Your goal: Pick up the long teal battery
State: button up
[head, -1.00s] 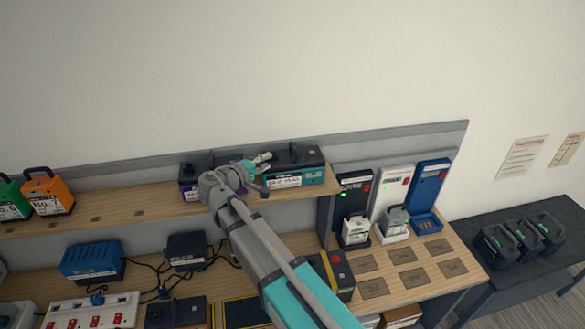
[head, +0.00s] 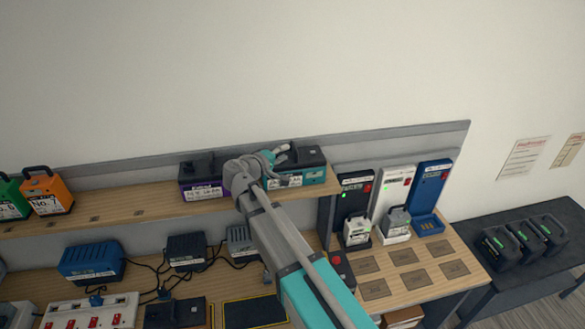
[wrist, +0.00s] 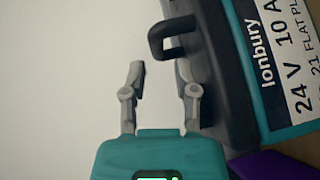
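The long teal battery (head: 311,177) lies on the upper wooden shelf near its right end, with a dark top and a white label. In the wrist view the teal battery (wrist: 256,95) fills the right side, and its dark handle (wrist: 172,40) sticks out to the left. My gripper (head: 276,150) is over the battery's left part in the head view and hides some of it. In the wrist view my gripper (wrist: 160,75) is open, its two fingers apart and pointing toward the handle. The right finger is close to the battery's dark top; I cannot tell whether they touch.
A purple battery (head: 201,190) stands just left of the teal one. Green (head: 10,200) and orange (head: 46,192) batteries are at the shelf's left. Black, white and blue chargers (head: 430,190) stand to the right. A grey rail (head: 400,139) runs behind the shelf.

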aim_at(294, 146)
jog(key=shift+d, duration=0.1)
jog(key=shift+x, duration=2.6)
jog(key=shift+s+r, duration=0.1)
jog(key=shift+r, duration=0.05)
grip_shut()
